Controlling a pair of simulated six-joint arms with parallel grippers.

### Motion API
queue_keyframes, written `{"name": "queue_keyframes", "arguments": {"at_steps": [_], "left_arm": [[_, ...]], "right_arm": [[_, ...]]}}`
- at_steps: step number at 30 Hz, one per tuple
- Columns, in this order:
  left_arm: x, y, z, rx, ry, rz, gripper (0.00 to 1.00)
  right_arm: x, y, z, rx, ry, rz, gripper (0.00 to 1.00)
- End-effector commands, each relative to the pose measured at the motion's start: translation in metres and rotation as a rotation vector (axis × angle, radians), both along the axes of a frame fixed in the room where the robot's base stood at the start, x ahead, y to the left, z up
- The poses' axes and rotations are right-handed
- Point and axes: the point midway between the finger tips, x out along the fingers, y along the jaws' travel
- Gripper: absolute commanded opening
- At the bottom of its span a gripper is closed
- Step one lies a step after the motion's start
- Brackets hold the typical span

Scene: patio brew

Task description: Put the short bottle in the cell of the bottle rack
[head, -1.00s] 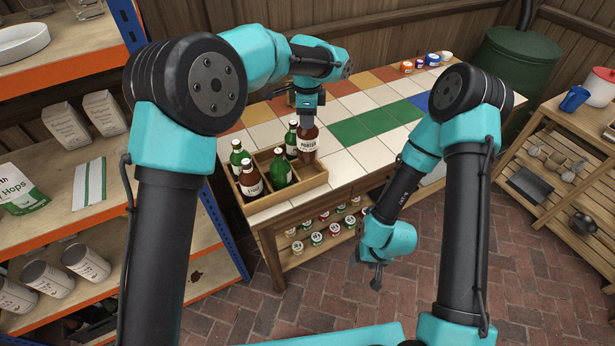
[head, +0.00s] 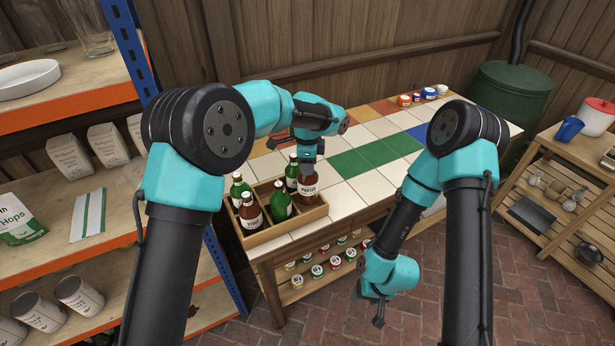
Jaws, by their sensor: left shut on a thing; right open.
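The short bottle (head: 307,188) is brown with a pale label. My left gripper (head: 309,168) is shut on its top from above. The bottle stands about upright at the right end of the wooden bottle rack (head: 286,236), its lower part hidden by the rack's wall, so it appears to be inside the back right cell. Whether it touches the cell floor I cannot tell. Other cells hold green bottles (head: 281,205) and brown bottles (head: 250,213). My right gripper (head: 378,312) is open and empty, low in front of the table.
The rack stands on the near left end of the tiled table (head: 385,185). Small tubs (head: 405,100) stand at its far end, and jars (head: 317,271) sit on its lower shelf. A shelf unit (head: 75,113) is at left, a slatted bench (head: 560,150) at right. The middle tiles are clear.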

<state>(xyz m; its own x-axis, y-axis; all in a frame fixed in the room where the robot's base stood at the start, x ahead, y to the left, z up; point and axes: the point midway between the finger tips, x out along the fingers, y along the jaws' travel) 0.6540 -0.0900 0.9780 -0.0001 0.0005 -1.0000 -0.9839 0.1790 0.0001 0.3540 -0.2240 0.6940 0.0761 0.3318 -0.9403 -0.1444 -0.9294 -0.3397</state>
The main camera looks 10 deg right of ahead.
Motion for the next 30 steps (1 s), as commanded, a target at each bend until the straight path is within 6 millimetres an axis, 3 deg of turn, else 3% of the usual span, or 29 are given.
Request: {"name": "queue_keyframes", "arguments": {"at_steps": [5,15,29,30], "left_arm": [[0.000,0.000,-0.004,0.000,0.000,0.000,0.00],[0.000,0.000,-0.047,0.000,0.000,0.000,0.00],[0.000,0.000,-0.052,0.000,-0.001,0.000,0.00],[0.000,0.000,-0.052,0.000,0.000,0.000,0.38]], "right_arm": [[0.000,0.000,0.000,0.000,0.000,0.000,0.57],[0.000,0.000,0.000,0.000,0.000,0.000,0.57],[0.000,0.000,0.000,0.000,0.000,0.000,0.57],[0.000,0.000,0.000,0.000,0.000,0.000,0.57]]}}
